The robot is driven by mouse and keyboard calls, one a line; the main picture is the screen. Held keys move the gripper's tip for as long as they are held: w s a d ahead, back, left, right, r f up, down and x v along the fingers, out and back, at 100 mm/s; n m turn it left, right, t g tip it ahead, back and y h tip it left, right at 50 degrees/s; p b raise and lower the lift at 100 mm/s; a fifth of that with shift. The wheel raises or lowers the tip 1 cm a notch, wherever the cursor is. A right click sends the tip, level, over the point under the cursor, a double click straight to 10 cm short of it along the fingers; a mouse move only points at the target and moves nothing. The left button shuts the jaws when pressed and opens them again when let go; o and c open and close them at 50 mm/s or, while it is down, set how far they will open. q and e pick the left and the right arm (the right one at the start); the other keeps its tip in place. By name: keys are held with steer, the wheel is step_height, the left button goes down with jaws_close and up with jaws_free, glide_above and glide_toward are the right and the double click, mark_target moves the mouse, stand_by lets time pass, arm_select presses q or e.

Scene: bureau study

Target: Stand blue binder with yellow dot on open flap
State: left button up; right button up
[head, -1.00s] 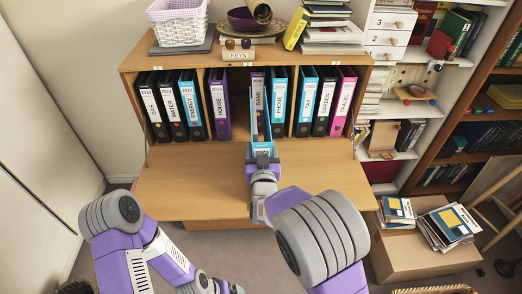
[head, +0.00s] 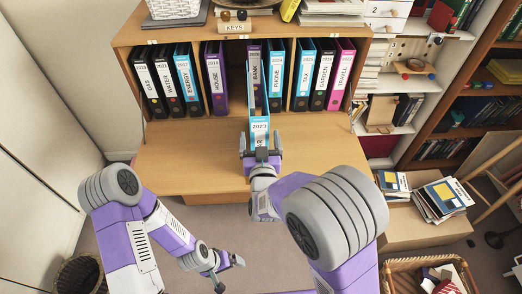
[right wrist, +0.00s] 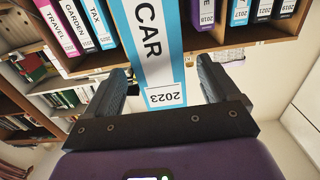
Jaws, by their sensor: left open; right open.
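In the right wrist view this binder (right wrist: 165,55) reads CAR. I cannot make out a yellow dot on it. My left gripper (head: 229,268) is open and empty, low in front of the bureau, away from the flap.
Several binders, such as HOUSE (head: 216,80) and PHONE (head: 276,75), stand in the bureau compartments behind. The flap is bare left and right of the blue binder. A cardboard box (head: 425,230) with books stands at right, a wicker basket (head: 390,272) below it.

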steer(key=s, duration=0.6)
steer(key=s+d+f+g, duration=0.1)
steer(key=d+f+g, duration=0.15)
steer(key=f, duration=0.65)
steer(key=s+d+f+g, duration=0.2)
steer(key=f+g, duration=0.2)
steer(key=f, duration=0.4)
steer(key=s+d+f+g, duration=0.1)
steer(key=d+f+g, duration=0.15)
steer(key=f, duration=0.65)
steer(key=s+f+m+g+y, duration=0.2)
steer(key=s+f+g+y, duration=0.2)
steer(key=s+f+g, duration=0.4)
steer(key=s+f, duration=0.2)
steer(key=s, duration=0.4)
steer(key=shift+s+a+f+m+g, duration=0.25)
steer(key=shift+s+a+m+g, duration=0.05)
steer(key=shift+s+a, duration=0.05)
